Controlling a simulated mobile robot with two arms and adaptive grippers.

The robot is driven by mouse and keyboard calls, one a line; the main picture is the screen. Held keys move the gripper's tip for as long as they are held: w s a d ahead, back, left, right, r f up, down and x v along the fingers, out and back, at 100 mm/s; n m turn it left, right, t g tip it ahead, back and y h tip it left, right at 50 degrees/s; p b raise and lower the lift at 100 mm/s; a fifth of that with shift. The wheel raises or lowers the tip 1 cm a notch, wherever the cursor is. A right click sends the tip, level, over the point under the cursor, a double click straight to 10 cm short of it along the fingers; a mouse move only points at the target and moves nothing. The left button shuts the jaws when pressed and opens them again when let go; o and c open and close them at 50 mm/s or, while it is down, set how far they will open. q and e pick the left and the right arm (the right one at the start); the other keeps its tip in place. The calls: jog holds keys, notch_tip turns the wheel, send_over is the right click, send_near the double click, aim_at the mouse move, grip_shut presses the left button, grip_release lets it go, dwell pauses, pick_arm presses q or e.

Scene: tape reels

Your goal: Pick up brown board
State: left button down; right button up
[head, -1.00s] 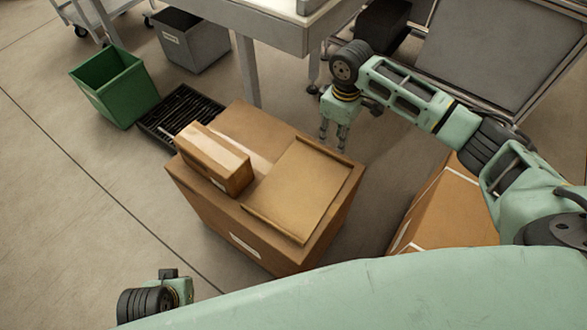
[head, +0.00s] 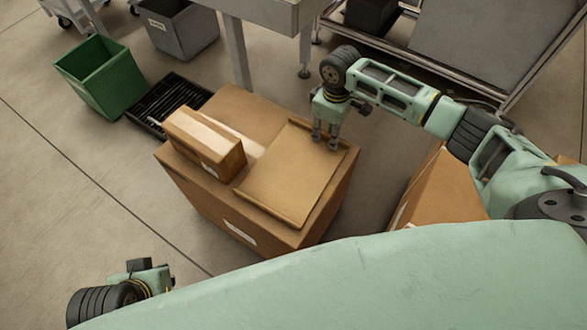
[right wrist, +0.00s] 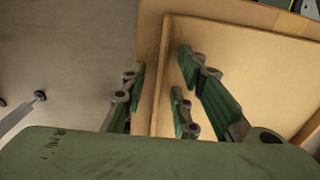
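The brown board (head: 290,178) lies flat on a large closed cardboard box (head: 236,104), on the right part of its top. It has a thin raised edge. My right gripper (head: 326,143) is at the board's far right corner, pointing down. Whether any finger touches the board I cannot tell. My left gripper (head: 152,278) is at the lower left, away from the box; its fingertips are not clear.
A smaller taped carton (head: 204,142) lies on the box, left of the board. A green bin (head: 101,77), a black slatted tray (head: 172,98) and a grey bin (head: 180,30) stand on the floor behind. Another cardboard box (head: 440,188) is at the right, under my right arm.

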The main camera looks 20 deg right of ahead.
grip_shut()
jog(key=shift+r, duration=0.1)
dwell(0.4)
